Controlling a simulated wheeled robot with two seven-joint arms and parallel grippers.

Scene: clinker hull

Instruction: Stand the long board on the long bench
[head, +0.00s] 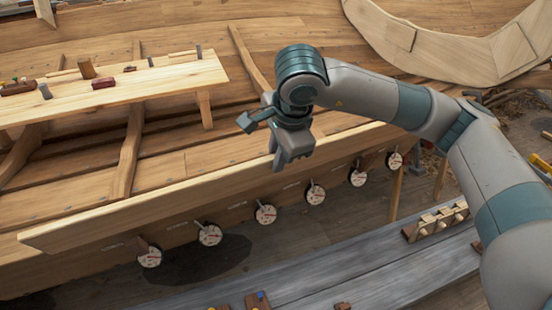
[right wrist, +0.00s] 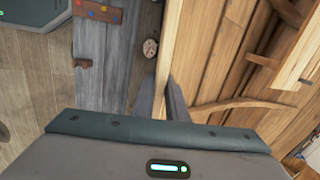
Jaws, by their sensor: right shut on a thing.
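The long board (head: 160,205) is a pale plank standing on edge along the side of the hull, slanting from lower left to upper right. My right gripper (head: 281,163) is shut on its upper edge, near the middle of its length. In the right wrist view the board (right wrist: 181,35) runs between the two fingers (right wrist: 166,100). The long bench (head: 385,262) is a grey weathered plank top below and to the right of the board, apart from it in the head view. It also shows in the right wrist view (right wrist: 104,60). My left gripper is not in view.
Several round dial-like clamps (head: 266,214) line the hull side below the board. A rack of wooden pieces (head: 437,220) stands on the bench's far part, and small items (head: 257,300) lie nearer. A pale plank table (head: 150,86) with tools stands inside the hull. The bench's middle looks mostly clear.

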